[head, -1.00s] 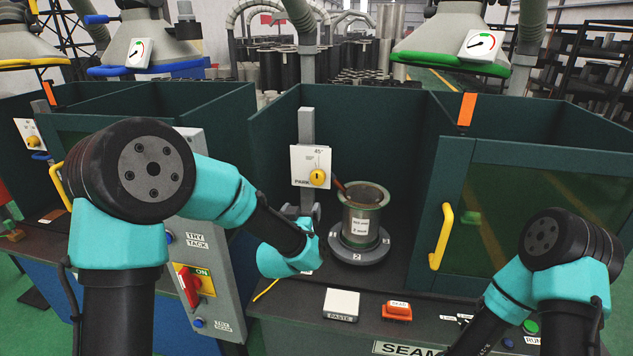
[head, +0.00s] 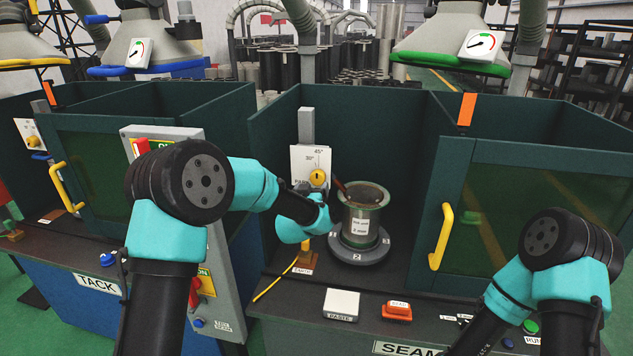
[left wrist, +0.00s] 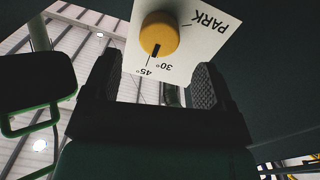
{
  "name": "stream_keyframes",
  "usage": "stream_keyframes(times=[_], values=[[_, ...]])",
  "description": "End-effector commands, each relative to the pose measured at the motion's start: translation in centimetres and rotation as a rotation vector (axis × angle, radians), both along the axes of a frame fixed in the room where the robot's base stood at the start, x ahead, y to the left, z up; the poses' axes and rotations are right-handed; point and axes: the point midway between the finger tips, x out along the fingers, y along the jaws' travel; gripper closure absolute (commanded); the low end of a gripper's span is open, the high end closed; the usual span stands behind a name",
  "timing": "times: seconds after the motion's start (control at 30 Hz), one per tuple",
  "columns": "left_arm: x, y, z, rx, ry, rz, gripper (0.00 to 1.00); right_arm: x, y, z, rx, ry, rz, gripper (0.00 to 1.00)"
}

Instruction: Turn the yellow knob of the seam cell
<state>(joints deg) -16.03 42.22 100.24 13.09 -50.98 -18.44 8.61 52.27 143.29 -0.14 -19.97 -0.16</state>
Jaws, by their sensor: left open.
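The yellow knob (head: 317,177) sits on a white dial plate (head: 298,160) on a grey post inside the seam cell. In the left wrist view the knob (left wrist: 159,33) shows upside down with PARK, 30° and 45° labels. Its dark pointer mark is on the side of the 30° and 45° labels. My left gripper (left wrist: 155,82) is open, its two fingers apart and the knob beyond them, roughly between their lines. No contact shows. In the head view my left gripper is just below the knob, partly hidden by its wrist. My right gripper is not in view.
A flanged cylinder (head: 366,219) with a brush-like handle stands on a round grey turntable (head: 345,250) right of the knob. Dark green cell walls enclose them. A yellow door handle (head: 441,236) is at right.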

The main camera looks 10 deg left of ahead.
Motion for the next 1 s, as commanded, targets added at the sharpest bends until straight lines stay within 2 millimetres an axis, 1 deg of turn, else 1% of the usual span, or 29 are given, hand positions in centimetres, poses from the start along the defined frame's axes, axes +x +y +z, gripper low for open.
stream_keyframes(times=[0.03, 0.2, 0.4, 0.57, 0.83, 1.0], values=[[0.8, 0.0, 0.0, 0.000, -0.002, 0.001, 0.22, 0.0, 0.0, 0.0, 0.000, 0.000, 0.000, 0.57], [3.2, -0.3, 0.0, -0.001, -0.001, 0.001, 0.22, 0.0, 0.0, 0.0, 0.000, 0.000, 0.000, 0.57], [5.2, -0.6, 0.0, -0.001, -0.001, 0.001, 0.22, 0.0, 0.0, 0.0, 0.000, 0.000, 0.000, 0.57], [5.8, -0.6, 0.0, -0.001, 0.000, 0.000, 0.22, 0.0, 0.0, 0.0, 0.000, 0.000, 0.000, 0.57], [5.8, -0.6, 0.0, -0.001, 0.000, 0.000, 0.23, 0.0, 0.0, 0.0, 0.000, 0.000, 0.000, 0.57], [5.8, -0.6, 0.0, -0.001, 0.000, 0.000, 0.40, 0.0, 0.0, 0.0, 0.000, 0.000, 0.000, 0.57]])
